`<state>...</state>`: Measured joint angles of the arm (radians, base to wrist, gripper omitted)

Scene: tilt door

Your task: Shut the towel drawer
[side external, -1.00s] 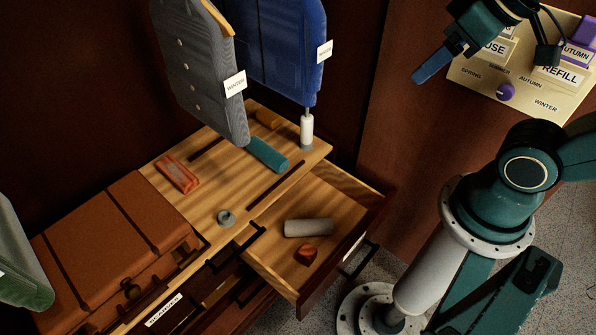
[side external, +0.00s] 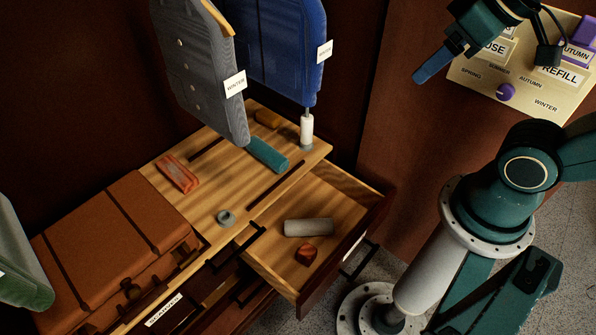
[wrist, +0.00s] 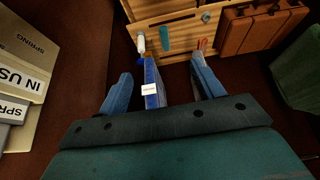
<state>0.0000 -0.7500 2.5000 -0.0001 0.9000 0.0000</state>
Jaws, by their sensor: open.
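An open wooden drawer (side external: 345,205) juts from the right end of the cabinet in the side view. It holds a pale grey roll (side external: 309,228) and a red-brown block (side external: 306,254). Its dark front has a black bar handle (side external: 360,259); the label there is too oblique to read, so I cannot tell if it is the towel drawer. My gripper (side external: 435,64) is high at the upper right, well apart from the drawer, its fingers pointing down-left. In the wrist view my gripper (wrist: 162,68) is open, with its two blue fingers spread and nothing held.
Grey (side external: 205,75) and blue (side external: 290,50) garments hang over the cabinet top (side external: 225,185). A teal roll (side external: 268,154), white bottle (side external: 307,130) and brown suitcase (side external: 115,245) rest there. More drawers with handles sit lower left. A button panel (side external: 520,85) is behind my gripper.

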